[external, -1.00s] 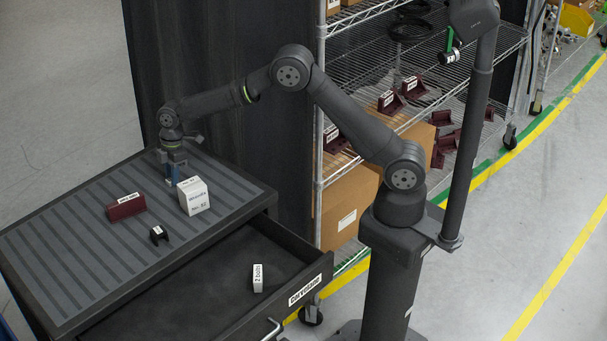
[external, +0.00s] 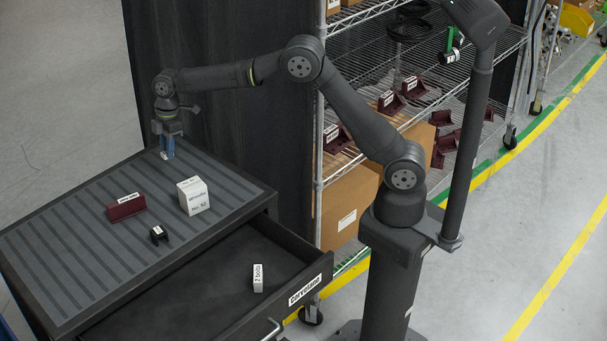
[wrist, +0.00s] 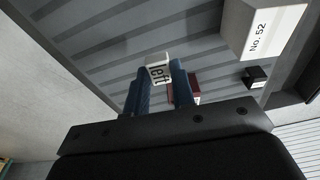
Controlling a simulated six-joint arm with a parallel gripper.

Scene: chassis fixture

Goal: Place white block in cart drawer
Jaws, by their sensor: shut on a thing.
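My gripper (external: 167,154) is shut on a small white block (wrist: 158,68) with black lettering that reads "left". The block sits between the blue fingertips in the wrist view, and only a small pale part shows in the external view. My gripper is over the far edge of the ribbed cart top (external: 90,240), and the block appears raised off it. The cart drawer (external: 215,290) is pulled open at the cart's front right. A white block marked "2 bolts" (external: 258,278) stands inside the drawer, with free floor to its left.
On the cart top are a larger white box (external: 194,196) marked "No. 52" in the wrist view, a dark red block (external: 126,207) with a white label, and a small black part (external: 158,234). A wire shelf (external: 420,110) stands behind my arm.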

